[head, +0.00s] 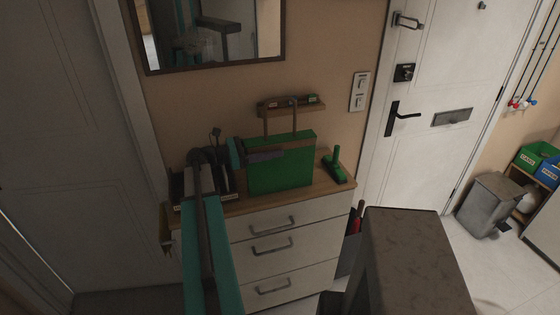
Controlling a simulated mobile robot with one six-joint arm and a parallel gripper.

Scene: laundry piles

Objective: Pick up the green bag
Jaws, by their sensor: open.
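The green bag (287,170) stands upright on top of the wooden-topped dresser (225,208), against the wall. Its thin handle rises above it, in front of the small wall shelf. My gripper (277,155), dark grey beyond a teal wrist, reaches in from the left and overlaps the upper left part of the bag. It is open and holds nothing. I cannot tell whether its fingers touch the bag. The bag's upper left corner is partly hidden behind my gripper.
A green brush-like object (337,168) lies to the right of the bag. A dark rack (226,182) stands at the dresser's left end. The small shelf (307,102) and the mirror (215,65) are above. A white door (425,150) is to the right.

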